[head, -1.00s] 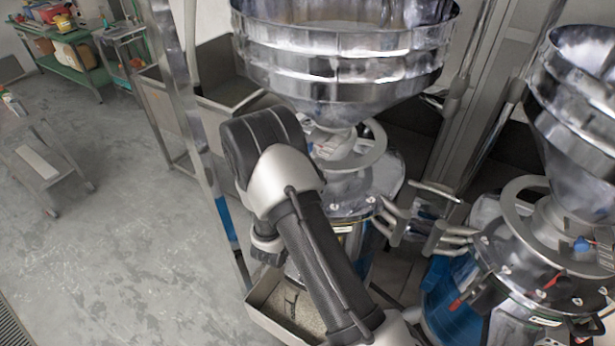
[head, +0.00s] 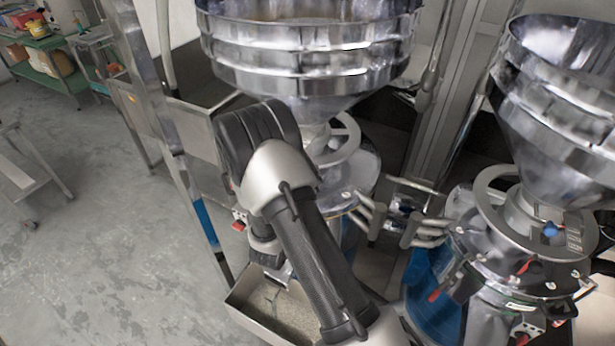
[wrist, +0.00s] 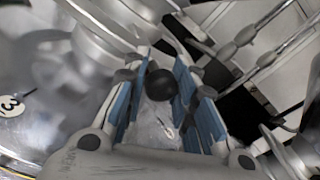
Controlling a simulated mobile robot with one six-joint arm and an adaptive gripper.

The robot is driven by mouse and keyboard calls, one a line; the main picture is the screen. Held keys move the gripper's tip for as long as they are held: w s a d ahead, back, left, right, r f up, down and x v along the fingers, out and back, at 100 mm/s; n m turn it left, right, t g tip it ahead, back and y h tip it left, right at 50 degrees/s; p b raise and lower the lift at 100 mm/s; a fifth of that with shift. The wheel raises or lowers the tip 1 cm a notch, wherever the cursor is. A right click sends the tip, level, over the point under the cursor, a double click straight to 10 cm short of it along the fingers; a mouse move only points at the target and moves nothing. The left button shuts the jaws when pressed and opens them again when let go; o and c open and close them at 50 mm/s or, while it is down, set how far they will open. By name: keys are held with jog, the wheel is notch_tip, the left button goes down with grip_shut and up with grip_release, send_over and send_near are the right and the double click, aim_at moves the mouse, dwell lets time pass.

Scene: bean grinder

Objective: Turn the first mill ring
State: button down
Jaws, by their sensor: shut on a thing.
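The first mill stands in the middle of the head view, with a wide metal hopper (head: 305,45) on top. Its grey ring (head: 350,140) goes around the hopper neck, partly hidden behind my arm. In the wrist view, a dark round knob (wrist: 160,85) lies between the blue-padded fingers of my gripper (wrist: 165,72). My gripper is shut on this knob. A pale, blurred round part, likely the ring (wrist: 100,35), shows at the upper left there. My gripper is hidden behind my arm in the head view.
A second mill with a hopper (head: 570,90) and grey ring (head: 485,200) stands close on the right. Bent grey handles (head: 400,225) fill the gap between the mills. A metal tray (head: 250,300) is below my arm. A frame post (head: 175,150) stands left; open floor lies beyond.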

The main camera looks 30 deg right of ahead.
jog(key=c, duration=1.5)
grip_release()
jog(key=shift+s+d+r, duration=0.1)
jog(key=shift+s+d, duration=0.1)
jog(key=shift+d, duration=0.15)
jog(key=shift+o, duration=1)
jog(key=shift+w, duration=0.15)
jog(key=shift+a, duration=0.1)
jog(key=shift+s+a, duration=0.25)
jog(key=shift+a, duration=0.15)
jog(key=v, duration=1.1)
jog(key=shift+s, duration=0.1)
